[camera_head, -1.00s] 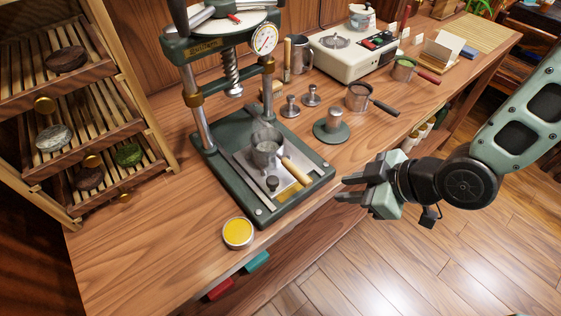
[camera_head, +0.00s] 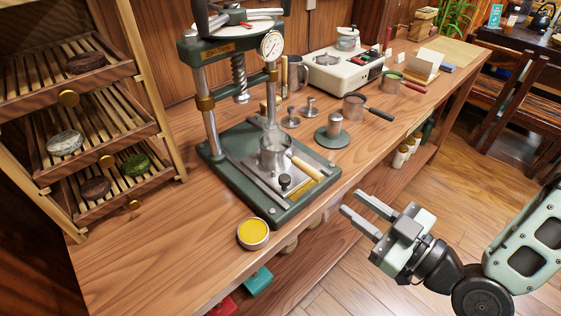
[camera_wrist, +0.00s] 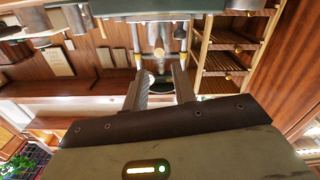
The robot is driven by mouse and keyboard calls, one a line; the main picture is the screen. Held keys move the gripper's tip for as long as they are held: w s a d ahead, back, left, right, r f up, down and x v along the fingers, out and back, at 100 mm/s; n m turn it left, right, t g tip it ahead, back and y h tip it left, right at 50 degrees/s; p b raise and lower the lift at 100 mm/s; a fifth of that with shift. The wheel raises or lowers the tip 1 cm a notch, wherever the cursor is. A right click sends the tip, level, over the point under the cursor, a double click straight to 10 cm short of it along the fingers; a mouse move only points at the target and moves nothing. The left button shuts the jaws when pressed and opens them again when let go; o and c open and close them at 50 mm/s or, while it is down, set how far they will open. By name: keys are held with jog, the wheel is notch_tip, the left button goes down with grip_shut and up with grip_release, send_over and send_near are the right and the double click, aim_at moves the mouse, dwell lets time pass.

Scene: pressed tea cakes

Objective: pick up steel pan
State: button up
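A steel pan (camera_head: 275,158) with a pale wooden handle (camera_head: 307,167) sits on the plate of the green press (camera_head: 232,189). Another steel pan (camera_head: 353,108) with a black handle stands further back on the counter. A third pan (camera_head: 390,84) with green contents and a red handle is beyond it. I cannot tell which one the task names. My gripper (camera_head: 364,213) is open and empty, in front of the counter's edge and apart from every pan. In the wrist view its fingers (camera_wrist: 162,92) are spread, and the press (camera_wrist: 160,40) shows beyond them.
A round tin of yellow stuff (camera_head: 253,233) stands at the counter's front edge. A tiered rack of tea cakes (camera_head: 78,130) is at left. The counter's front left is clear.

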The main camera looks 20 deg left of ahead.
jog(key=a+b, duration=0.1)
jog(key=b, duration=0.8)
send_near(295, 160)
jog(key=a, duration=0.1)
jog(key=shift+w+f+x, duration=0.1)
jog(key=shift+w+x, duration=0.05)
jog(key=shift+x, duration=1)
jog(key=shift+w+f+x, duration=0.1)
jog(key=shift+f+x, duration=0.05)
jog(key=shift+x, duration=1.05)
jog(key=shift+w+f+x, duration=0.1)
jog(key=shift+w+x, duration=0.05)
jog(key=shift+x, duration=1)
jog(key=shift+d, duration=0.15)
grip_shut()
